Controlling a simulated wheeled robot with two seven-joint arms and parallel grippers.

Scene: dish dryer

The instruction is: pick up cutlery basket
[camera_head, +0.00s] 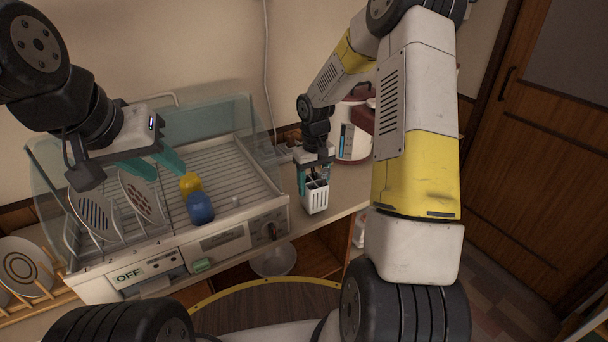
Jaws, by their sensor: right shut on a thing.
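The cutlery basket (315,199) is a small white slotted holder with open compartments at the right of the dish dryer, by the counter's front edge. My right gripper (316,182) reaches down from above and is shut on the basket's upper part. The gripper partly hides the basket's top, and I cannot tell whether its base touches the counter. My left gripper (154,166) is over the dryer rack, its teal fingers apart with nothing between them. It is above and left of the yellow cup (190,183).
The dish dryer (240,170) has a clear cover, standing plates (92,211) and a blue cup (200,208). A white appliance (352,138) stands behind the basket. A plate rack (30,290) is at far left. A metal bowl (274,261) sits below the counter.

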